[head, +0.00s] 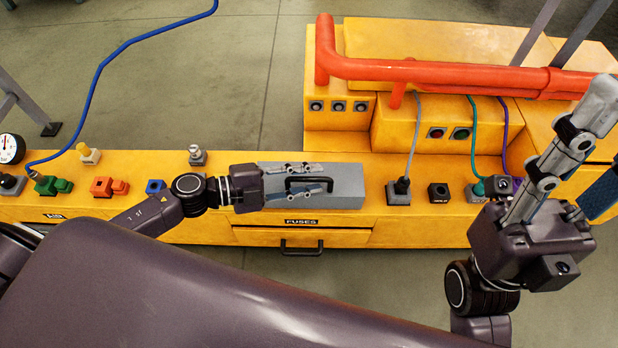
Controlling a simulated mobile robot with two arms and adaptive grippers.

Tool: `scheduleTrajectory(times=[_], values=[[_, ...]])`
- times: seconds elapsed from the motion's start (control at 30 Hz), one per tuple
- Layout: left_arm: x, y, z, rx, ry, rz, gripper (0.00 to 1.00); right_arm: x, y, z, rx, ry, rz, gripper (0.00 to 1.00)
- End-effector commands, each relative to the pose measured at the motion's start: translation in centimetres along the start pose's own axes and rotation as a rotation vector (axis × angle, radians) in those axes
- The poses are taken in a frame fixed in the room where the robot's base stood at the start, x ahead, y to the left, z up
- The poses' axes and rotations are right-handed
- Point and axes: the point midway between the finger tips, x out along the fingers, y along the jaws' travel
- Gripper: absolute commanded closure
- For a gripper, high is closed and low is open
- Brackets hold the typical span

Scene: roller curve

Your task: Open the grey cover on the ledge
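The grey cover (348,196) lies closed, flat on top of the yellow ledge, above the FUSES label. A black bar handle (310,180) stands on it. My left gripper (326,177) reaches over the cover from the left. Its two fingers lie on either side of the handle, one on the far side and one on the near side, with a gap between them. Whether they touch the handle or the cover is hard to tell. My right gripper (606,145) is raised at the right, away from the cover, its fingers spread wide and empty.
The ledge (265,235) carries coloured connectors left of the cover and black sockets (398,192) with cables right of it. A drawer handle (301,246) sits below the cover. A thick orange pipe (430,70) runs behind, over yellow housings. A blue hose (100,85) lies at left.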

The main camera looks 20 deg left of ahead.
Motion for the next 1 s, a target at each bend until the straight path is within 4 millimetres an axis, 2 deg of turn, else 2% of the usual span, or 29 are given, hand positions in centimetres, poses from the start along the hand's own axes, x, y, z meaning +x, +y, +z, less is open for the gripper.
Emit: scheduleTrajectory(times=[0.13,0.37,1.0], values=[[-0.02,0.01,-0.01,0.000,0.000,0.000,0.74,0.04,-0.01,-0.02,0.000,0.000,0.000,0.60],[-0.03,0.02,-0.01,0.000,0.000,0.000,0.99,0.05,0.00,-0.04,0.000,0.001,0.000,0.60],[-0.09,-0.24,-0.07,-0.010,0.000,0.005,1.00,0.40,0.02,-0.39,0.000,0.008,0.002,0.60]])
